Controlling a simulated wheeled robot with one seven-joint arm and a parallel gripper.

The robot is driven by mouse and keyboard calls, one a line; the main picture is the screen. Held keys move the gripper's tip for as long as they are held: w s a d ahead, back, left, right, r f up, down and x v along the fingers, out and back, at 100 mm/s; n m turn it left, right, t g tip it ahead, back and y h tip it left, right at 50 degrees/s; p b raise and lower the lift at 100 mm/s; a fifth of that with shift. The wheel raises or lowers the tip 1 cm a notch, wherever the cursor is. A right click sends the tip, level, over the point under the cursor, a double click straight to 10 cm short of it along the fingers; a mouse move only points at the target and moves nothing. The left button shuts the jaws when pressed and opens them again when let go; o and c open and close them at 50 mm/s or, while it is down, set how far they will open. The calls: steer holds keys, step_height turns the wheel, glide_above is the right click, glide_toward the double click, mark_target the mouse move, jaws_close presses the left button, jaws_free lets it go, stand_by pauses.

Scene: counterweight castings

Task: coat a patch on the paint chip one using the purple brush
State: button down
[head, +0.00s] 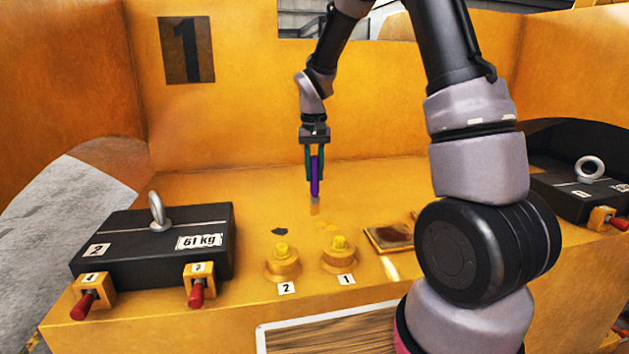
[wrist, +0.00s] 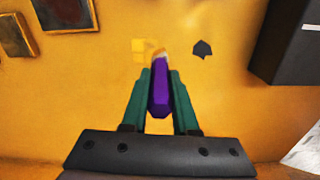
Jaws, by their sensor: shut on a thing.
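My gripper (head: 315,172) is shut on the purple brush (head: 315,180), which points bristles down. The brush also shows in the wrist view (wrist: 160,92) between the green fingers. Its pale bristle tip has a yellow-orange end. A bright yellow patch (head: 328,226) lies on the orange deck behind the knob labelled 1, and the tip is close to it; whether they touch I cannot tell. In the wrist view this patch (wrist: 140,49) lies just left of the tip. A dark grey chip mark (head: 280,231) is behind the knob labelled 2; it has no yellow on it.
Two yellow-topped knobs (head: 338,254) (head: 283,264) stand in front of the marks. A brown-faced tray (head: 388,238) is right of them. A black 61 kg casting (head: 150,245) with a lifting eye is at left, another (head: 580,195) at right.

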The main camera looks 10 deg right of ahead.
mark_target(315, 157)
steer(key=shift+r, duration=1.5)
